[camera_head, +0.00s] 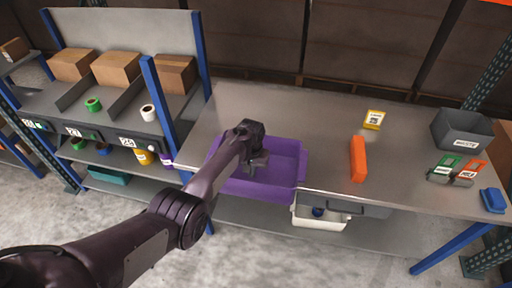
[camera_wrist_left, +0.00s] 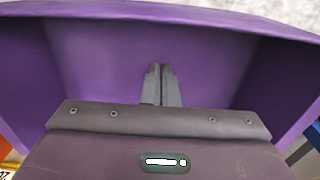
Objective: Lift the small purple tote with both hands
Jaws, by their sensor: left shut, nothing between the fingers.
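The small purple tote (camera_head: 283,165) stands on the metal table near its front left edge, with its open top up. My left gripper (camera_head: 258,162) reaches in from the left and is over the inside of the tote. In the left wrist view, the left gripper (camera_wrist_left: 160,72) has its two fingers together with nothing between them. The tote's purple inner walls (camera_wrist_left: 90,62) surround the fingers in that view, and its rim runs across the top. I cannot tell whether the fingers touch the tote. My right gripper is not in view.
An orange block (camera_head: 357,158) and a yellow labelled item (camera_head: 374,119) lie right of the tote. A grey waste bin (camera_head: 462,130) stands at the far right. A blue-posted shelf with cardboard boxes (camera_head: 116,69) is at left. A white bin (camera_head: 318,219) sits below the tabletop.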

